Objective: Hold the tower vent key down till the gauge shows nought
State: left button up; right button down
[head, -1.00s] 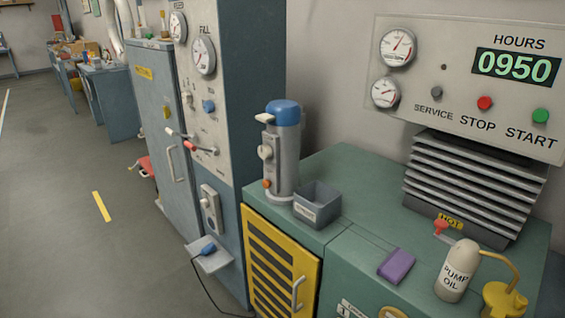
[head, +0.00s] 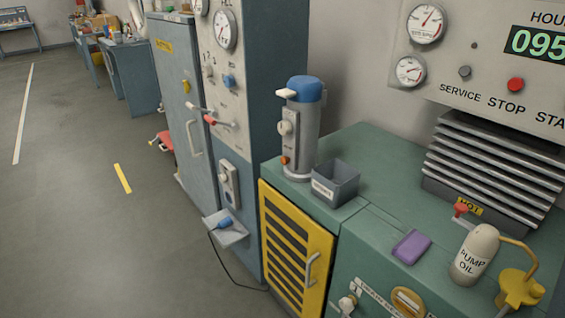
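The tower (head: 303,143) is a grey upright cylinder with a blue cap (head: 305,88), standing on the green bench top. A white lever (head: 287,93) sticks out to the left from the cap. Below it are a pale round part (head: 287,128), which may be a small gauge, and an orange knob (head: 284,160). Which of these is the vent key I cannot tell for sure, and no reading can be made out on the tower. Neither of my grippers is in view.
A grey open box (head: 335,185) stands close beside the tower. A purple block (head: 411,246), a pump oil can (head: 475,254) and a ribbed block marked HOT (head: 495,165) are farther right. A tall cabinet panel with gauges (head: 223,29) rises left. Floor is open at left.

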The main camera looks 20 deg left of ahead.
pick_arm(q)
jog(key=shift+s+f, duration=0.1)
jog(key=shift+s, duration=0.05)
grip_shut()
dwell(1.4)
